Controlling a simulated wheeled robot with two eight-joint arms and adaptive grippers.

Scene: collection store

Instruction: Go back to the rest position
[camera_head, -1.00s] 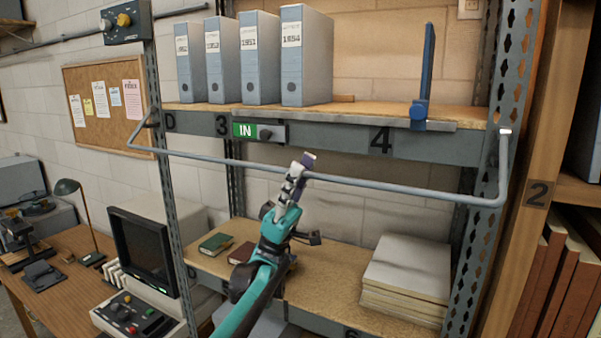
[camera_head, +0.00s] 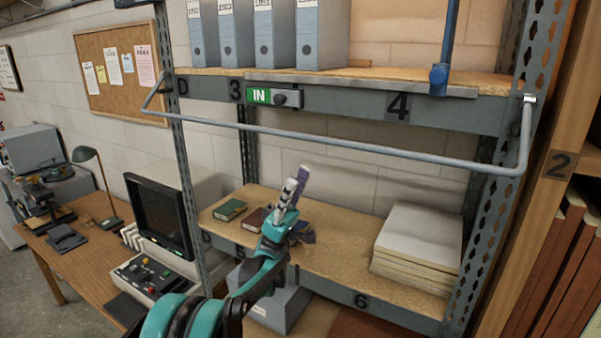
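My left gripper (camera_head: 298,178) is in the middle of the head view, at the end of my teal arm. It points up and away, with purple at its tip. It appears below the grey rail (camera_head: 340,143), in front of the wall behind the lower shelf. Its fingers overlap from this side, so I cannot tell whether they are apart. I see nothing clearly held in it. My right gripper is not in view.
The lower shelf (camera_head: 345,245) holds a green book (camera_head: 230,210), a dark red book (camera_head: 252,219) and a paper stack (camera_head: 418,240). Blue-grey binders (camera_head: 275,40) stand on the upper shelf. A monitor (camera_head: 160,215) stands at left on a desk (camera_head: 75,250).

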